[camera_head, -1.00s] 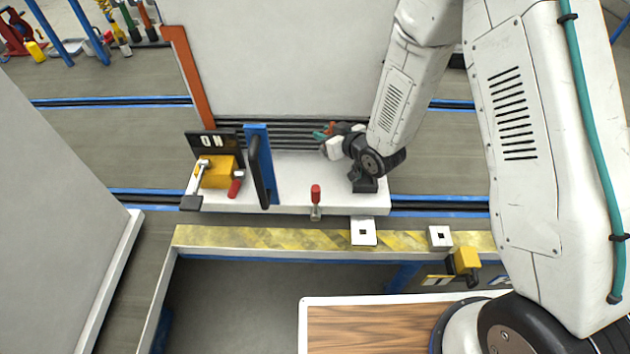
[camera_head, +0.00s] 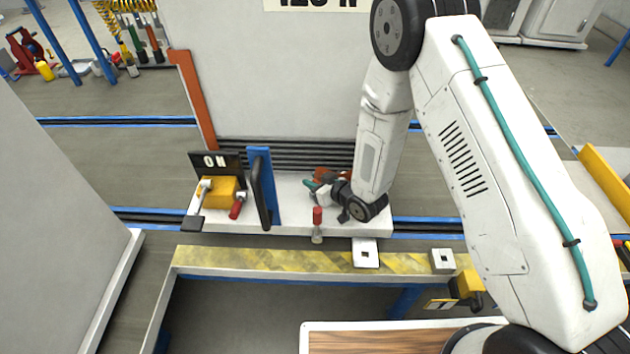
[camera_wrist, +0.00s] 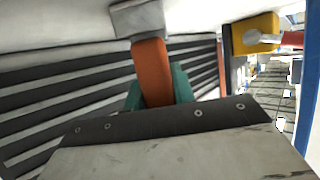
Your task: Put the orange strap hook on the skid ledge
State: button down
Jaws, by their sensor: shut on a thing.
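The orange strap hook (camera_wrist: 151,72) is an orange strap with a grey metal end, held between the teal fingers of my gripper (camera_wrist: 156,88). Its metal end is close to a pale surface at the top of the wrist view; I cannot tell whether they touch. In the head view my gripper (camera_head: 318,186) is low over the right half of the white skid ledge (camera_head: 290,190), in front of the dark slats. A reddish-orange part shows beside it, and my wrist hides some of the ledge there.
On the ledge stand a yellow box (camera_head: 222,190) with a lever, a blue upright (camera_head: 262,180) with a black handle, and a red-handled clamp (camera_head: 317,216) close to my gripper. A yellow-striped beam (camera_head: 280,260) runs in front. The slatted cabinet (camera_head: 280,80) rises behind.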

jog(key=shift+f, duration=0.15)
jog(key=c, duration=1.2)
grip_release()
jog(key=shift+o, duration=0.2)
